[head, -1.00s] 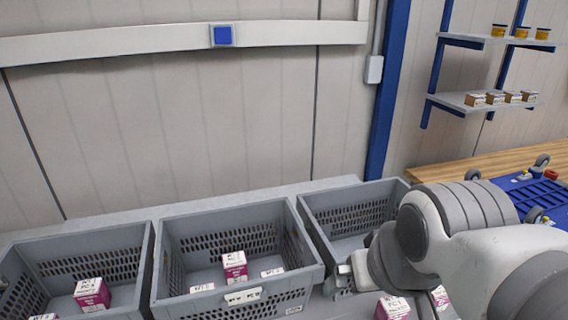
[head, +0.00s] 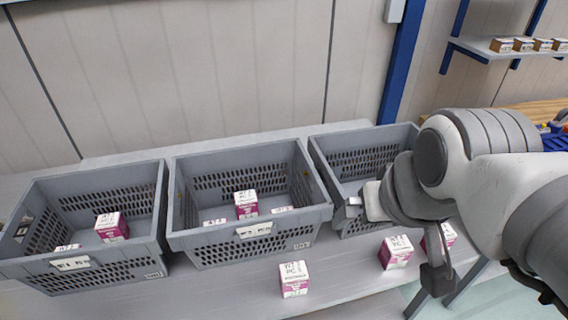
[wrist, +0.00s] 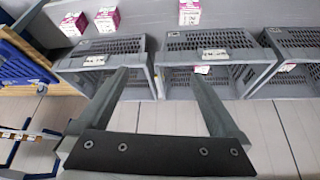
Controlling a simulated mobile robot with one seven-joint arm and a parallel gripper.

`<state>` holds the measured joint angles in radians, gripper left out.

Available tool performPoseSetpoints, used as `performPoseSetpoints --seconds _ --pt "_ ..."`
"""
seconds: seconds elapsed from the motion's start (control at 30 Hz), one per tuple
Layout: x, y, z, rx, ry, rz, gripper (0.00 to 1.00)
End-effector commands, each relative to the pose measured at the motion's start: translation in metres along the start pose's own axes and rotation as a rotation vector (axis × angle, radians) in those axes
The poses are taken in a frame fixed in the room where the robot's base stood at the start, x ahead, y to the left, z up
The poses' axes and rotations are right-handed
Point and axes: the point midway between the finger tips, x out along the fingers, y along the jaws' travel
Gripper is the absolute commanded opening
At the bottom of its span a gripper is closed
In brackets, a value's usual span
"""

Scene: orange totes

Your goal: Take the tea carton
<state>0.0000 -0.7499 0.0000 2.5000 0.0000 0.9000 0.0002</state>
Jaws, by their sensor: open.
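Several white-and-magenta cartons are in view; I cannot read which is tea. Three stand on the grey table in front of the totes in the head view: a left one (head: 293,279), a middle one (head: 396,252) and a right one (head: 440,236), partly behind my arm. They also show at the top of the wrist view, the left one (wrist: 190,12) apart from the middle one (wrist: 75,23). Another carton (head: 246,205) is in the middle tote and one (head: 111,227) in the left tote. My gripper (wrist: 160,76) is open and empty, above the totes, apart from every carton.
Three grey perforated totes stand in a row: left (head: 80,268), middle (head: 225,254) and right (head: 365,227). The right tote is partly hidden by my arm. A wall shelf (head: 490,48) with small boxes is at upper right. The table front has free room between cartons.

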Motion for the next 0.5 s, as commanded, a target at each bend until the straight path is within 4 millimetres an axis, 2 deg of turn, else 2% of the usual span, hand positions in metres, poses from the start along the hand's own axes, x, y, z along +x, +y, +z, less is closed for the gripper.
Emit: performPoseSetpoints --seconds 0.17,0.27,0.5 --pt "0.012 -0.003 -0.002 0.064 -0.027 0.002 1.00" --pt "0.030 -0.009 -0.005 0.173 -0.068 0.010 1.00" --pt "0.087 -0.029 -0.014 0.528 -0.189 0.061 1.00"
